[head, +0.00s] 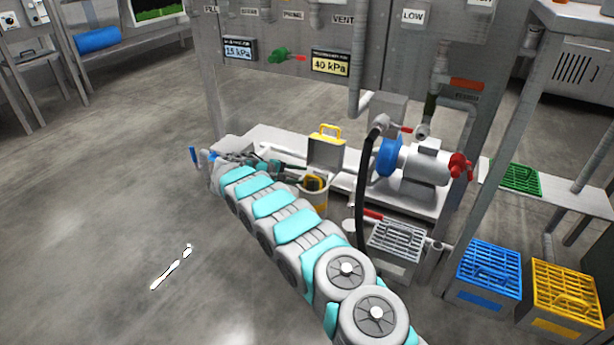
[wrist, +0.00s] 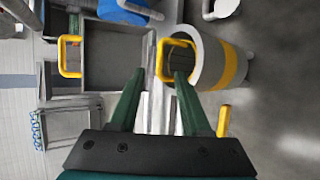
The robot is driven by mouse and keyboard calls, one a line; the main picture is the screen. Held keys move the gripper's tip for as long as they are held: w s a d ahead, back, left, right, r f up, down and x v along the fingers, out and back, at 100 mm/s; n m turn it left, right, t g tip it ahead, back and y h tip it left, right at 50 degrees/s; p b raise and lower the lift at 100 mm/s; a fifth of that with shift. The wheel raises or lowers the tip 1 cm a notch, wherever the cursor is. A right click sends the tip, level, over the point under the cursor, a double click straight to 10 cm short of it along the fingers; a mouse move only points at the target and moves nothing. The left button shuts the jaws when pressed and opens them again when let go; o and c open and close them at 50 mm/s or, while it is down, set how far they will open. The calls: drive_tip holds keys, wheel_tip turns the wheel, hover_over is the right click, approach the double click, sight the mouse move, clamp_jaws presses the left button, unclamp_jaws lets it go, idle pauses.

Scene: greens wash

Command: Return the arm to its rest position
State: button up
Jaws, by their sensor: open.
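My arm (head: 285,222) stretches from the bottom right up to the left in the head view. My gripper (wrist: 158,82) is open, with its two green fingers apart and nothing clearly held between them. In the wrist view the right fingertip overlaps a yellow handle (wrist: 175,41) at the mouth of a grey canister with a yellow band (wrist: 234,65); I cannot tell whether they touch. The canister also shows in the head view (head: 318,200), partly behind my arm. A grey box-like piece with a yellow handle (head: 325,152) stands just behind it, and in the wrist view (wrist: 112,60) it lies left of the canister.
A pump with a blue flange (head: 388,157) and a black hose (head: 363,190) stand right of my arm. A grey crate (head: 397,240), a blue crate (head: 488,270) and a yellow crate (head: 562,295) stand at the lower right. The floor (head: 110,200) at the left is mostly open.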

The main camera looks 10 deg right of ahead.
drive_tip(key=s+d+r+m+g, duration=0.2)
drive_tip(key=s+d+r+g, duration=0.1)
drive_tip(key=s+d+r, duration=0.8)
drive_tip(key=s+d+r+m+g+y, duration=0.1)
drive_tip(key=s+d+r, duration=0.1)
drive_tip(key=s+r, duration=0.35)
drive_tip(key=s+d+r+m+g+y, duration=0.1)
drive_tip(key=s+r+y, duration=0.1)
drive_tip(key=s, duration=0.7)
drive_tip(key=s+a+r+m+g+y, duration=0.1)
drive_tip(key=s+y, duration=0.1)
drive_tip(key=s, duration=0.8)
drive_tip(key=s+r+m+g+y, duration=0.1)
drive_tip(key=s+m+y, duration=0.1)
drive_tip(key=s, duration=0.8)
drive_tip(key=s+a+f+y, duration=0.2)
drive_tip(key=s+a, duration=0.2)
drive_tip(key=s, duration=0.6)
drive_tip(key=s+a+f+y, duration=0.15)
drive_tip(key=s+a, duration=0.25)
drive_tip(key=s, duration=0.5)
wheel_tip(320, 180, up, 13)
drive_tip(key=p, duration=1.3)
drive_tip(key=shift+s+a+r+m, duration=0.15)
drive_tip(key=shift+s+a+m, duration=0.1)
drive_tip(key=shift+s+m, duration=0.15)
drive_tip(key=shift+y, duration=0.25)
drive_tip(key=shift+c, duration=0.2)
